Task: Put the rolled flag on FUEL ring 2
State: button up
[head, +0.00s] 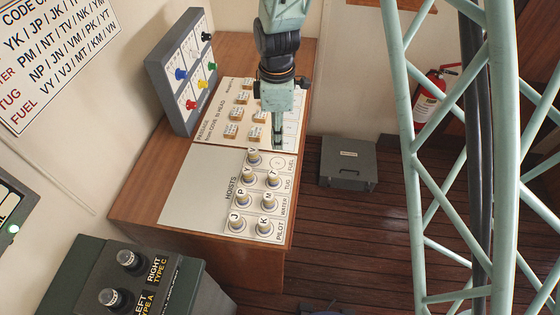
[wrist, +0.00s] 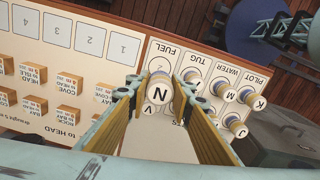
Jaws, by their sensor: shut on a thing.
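My gripper (head: 277,143) is shut on a rolled flag (wrist: 159,94) with a white round top marked N. In the wrist view the flag sits between the two yellow-lined fingers. In the wrist view the held flag covers part of the FUEL column (wrist: 167,49).
The TUG, WATER and PILOT rows hold several upright flags, including T (head: 272,178) and K (head: 263,225). A card with wooden blocks (head: 232,130) and numbered squares (wrist: 90,40) adjoins the panel. A grey board with coloured knobs (head: 185,75) stands behind.

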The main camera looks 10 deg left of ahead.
send_over(278, 163)
jog(key=shift+f, duration=3.15)
jog(key=shift+f, duration=1.85)
jog(key=shift+f, duration=0.15)
jog(key=o, duration=0.7)
jog(key=shift+o, duration=0.2)
jog(key=shift+r, duration=0.2)
